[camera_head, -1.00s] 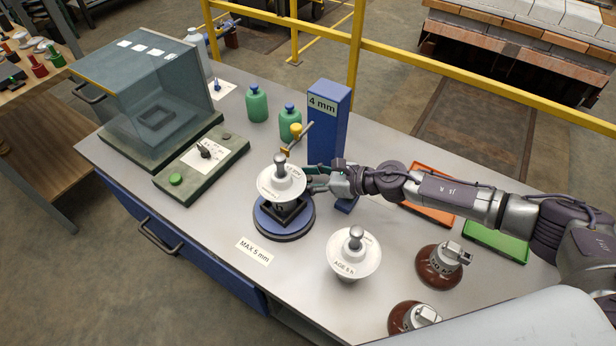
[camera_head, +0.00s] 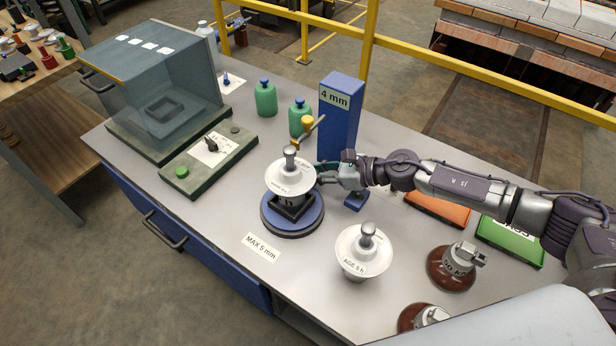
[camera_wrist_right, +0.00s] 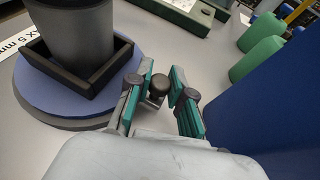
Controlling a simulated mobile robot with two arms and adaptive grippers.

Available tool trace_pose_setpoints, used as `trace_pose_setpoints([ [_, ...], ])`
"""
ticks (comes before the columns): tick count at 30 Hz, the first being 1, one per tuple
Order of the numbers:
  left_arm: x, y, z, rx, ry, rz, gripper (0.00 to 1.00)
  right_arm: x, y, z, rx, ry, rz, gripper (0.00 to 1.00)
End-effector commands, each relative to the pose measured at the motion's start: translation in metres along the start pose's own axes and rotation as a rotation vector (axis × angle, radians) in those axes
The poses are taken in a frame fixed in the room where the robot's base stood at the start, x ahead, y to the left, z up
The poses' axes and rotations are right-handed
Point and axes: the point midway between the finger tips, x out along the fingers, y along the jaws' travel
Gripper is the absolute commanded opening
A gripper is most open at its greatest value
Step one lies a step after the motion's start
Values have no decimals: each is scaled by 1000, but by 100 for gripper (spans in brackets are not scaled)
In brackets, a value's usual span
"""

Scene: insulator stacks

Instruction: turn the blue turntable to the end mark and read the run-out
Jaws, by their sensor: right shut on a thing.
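The blue turntable (camera_head: 311,222) stands near the table's front edge. It carries a white insulator stack (camera_head: 289,178) seated in a square black frame, upright as far as I can tell. My right gripper (camera_head: 326,178) is at the turntable's right side. In the right wrist view its fingers (camera_wrist_right: 160,95) are closed around a small dark knob (camera_wrist_right: 158,86) beside the turntable's rim (camera_wrist_right: 40,95). A blue post (camera_head: 338,130) behind the turntable reads 4 mm. A yellow-topped gauge arm (camera_head: 308,128) reaches toward the stack. I cannot make out an end mark. My left gripper is not in view.
A MAX 5 mm label (camera_head: 261,247) lies in front. A second white stack (camera_head: 361,255) labelled AGE 5 h and brown insulators (camera_head: 451,268) stand right. Green bottles (camera_head: 265,100) and a glass case (camera_head: 165,85) stand left.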

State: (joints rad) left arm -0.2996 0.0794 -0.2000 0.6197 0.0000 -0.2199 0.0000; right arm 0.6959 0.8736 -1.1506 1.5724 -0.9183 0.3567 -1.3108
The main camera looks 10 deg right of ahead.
Motion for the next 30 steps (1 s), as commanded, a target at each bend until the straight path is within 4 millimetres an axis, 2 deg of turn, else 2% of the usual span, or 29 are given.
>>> trace_pose_setpoints([
  [7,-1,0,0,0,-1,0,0,0,0,0,1,1,0,0],
  [8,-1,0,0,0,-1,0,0,0,0,0,1,2,0,24],
  [12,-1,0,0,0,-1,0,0,0,0,0,1,1,0,47],
  [23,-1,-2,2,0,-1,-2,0,-4,0,-1,1,2,-1,47],
  [26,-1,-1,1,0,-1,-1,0,-15,0,-1,2,2,-2,47],
  [30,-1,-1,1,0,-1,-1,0,-44,0,-2,2,4,-2,47],
])
